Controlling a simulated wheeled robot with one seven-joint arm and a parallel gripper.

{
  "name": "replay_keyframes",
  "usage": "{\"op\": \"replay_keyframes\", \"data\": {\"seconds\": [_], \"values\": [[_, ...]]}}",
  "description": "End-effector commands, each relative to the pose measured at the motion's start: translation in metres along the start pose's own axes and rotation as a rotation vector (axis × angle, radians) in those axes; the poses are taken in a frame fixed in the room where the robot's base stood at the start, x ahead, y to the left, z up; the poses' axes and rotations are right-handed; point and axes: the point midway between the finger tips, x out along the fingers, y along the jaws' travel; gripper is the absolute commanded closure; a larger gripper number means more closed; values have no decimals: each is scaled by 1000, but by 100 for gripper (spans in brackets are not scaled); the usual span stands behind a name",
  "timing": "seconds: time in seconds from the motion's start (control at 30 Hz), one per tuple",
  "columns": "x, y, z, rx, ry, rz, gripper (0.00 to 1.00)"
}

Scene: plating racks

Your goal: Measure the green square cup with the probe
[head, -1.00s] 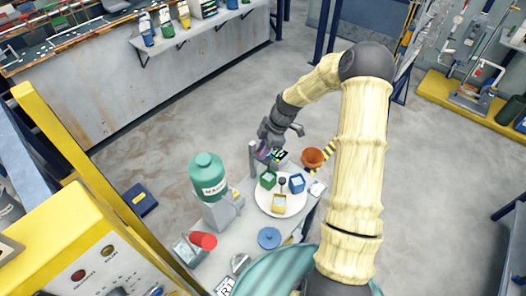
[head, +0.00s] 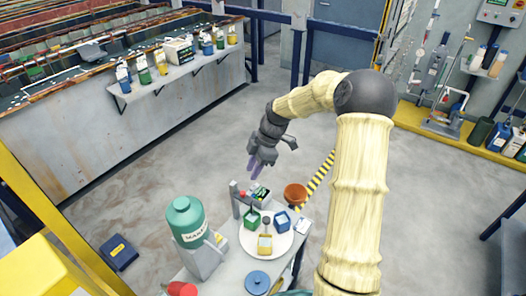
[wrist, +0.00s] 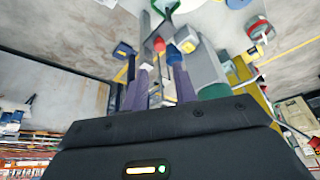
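The green square cup (head: 252,220) stands on a round white plate (head: 278,246), beside a blue cup (head: 282,222) and a yellow cup (head: 265,243). My gripper (head: 254,172) is above and behind the meter, clear of the table. Its purple fingers are apart in the wrist view (wrist: 160,90), and I see nothing held between them.
A green-capped bottle (head: 187,222) on a grey stand is left of the plate. An orange-brown bowl (head: 296,194) stands behind right. A blue disc (head: 257,281) and a red cup (head: 181,289) lie near the front. The floor behind the table is clear.

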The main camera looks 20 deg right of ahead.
Motion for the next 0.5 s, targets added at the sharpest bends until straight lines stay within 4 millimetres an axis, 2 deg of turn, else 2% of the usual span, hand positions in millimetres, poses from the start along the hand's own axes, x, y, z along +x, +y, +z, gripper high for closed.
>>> {"op": "replay_keyframes", "data": {"seconds": [0.3, 0.5], "values": [[-61, 1, 1, 0, -2, 6, 72], [-82, 0, 0, 0, 0, 4, 72]]}}
